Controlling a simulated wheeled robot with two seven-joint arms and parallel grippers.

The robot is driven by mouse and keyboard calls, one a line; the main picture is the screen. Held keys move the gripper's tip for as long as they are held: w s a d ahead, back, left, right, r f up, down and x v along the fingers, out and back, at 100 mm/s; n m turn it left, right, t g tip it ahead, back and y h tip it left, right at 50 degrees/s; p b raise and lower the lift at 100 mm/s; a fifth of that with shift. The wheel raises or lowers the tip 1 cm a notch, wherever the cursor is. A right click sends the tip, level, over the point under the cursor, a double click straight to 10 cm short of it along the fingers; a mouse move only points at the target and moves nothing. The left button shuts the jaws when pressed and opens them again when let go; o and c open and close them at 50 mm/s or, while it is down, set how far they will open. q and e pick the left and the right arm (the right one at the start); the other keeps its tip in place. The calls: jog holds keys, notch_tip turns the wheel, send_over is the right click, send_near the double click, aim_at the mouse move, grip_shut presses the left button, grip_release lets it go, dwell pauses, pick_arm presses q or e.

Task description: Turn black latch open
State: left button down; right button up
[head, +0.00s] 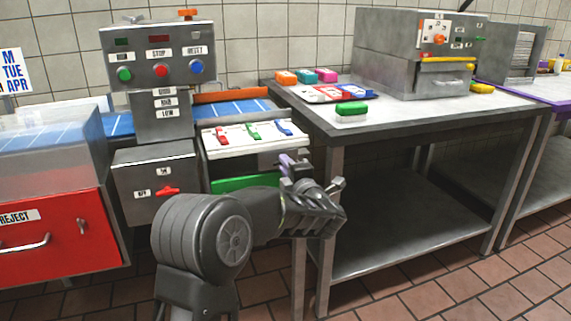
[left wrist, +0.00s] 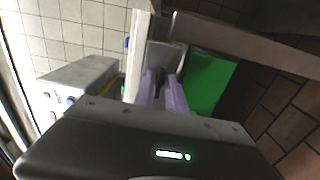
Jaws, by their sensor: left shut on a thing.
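My left gripper (head: 288,163) is in front of the conveyor machine, at the right end of the white panel, beside the left edge of the steel table. In the left wrist view its two purple fingers (left wrist: 163,92) point at a grey part beside a green panel. A small dark piece, which looks like the black latch (left wrist: 160,80), is between the fingertips, and the gripper is shut on it. The fingers hide most of the latch, so its angle cannot be told. In the head view my gripper and wrist cover the latch. My right gripper is not in view.
The white panel (head: 215,149) with red, green and blue clips sits above the green panel (head: 240,183). The steel table (head: 400,117) stands close on the right with colored blocks and a metal machine (head: 400,60). A red reject bin (head: 60,240) stands at left.

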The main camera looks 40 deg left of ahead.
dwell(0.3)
pick_arm(q)
jog(key=c, duration=1.5)
grip_release()
jog(key=shift+o, duration=0.2)
jog(key=v, duration=0.7)
jog(key=shift+s+d+p, duration=0.2)
jog(key=shift+d+p, duration=0.2)
jog(key=shift+p, duration=0.05)
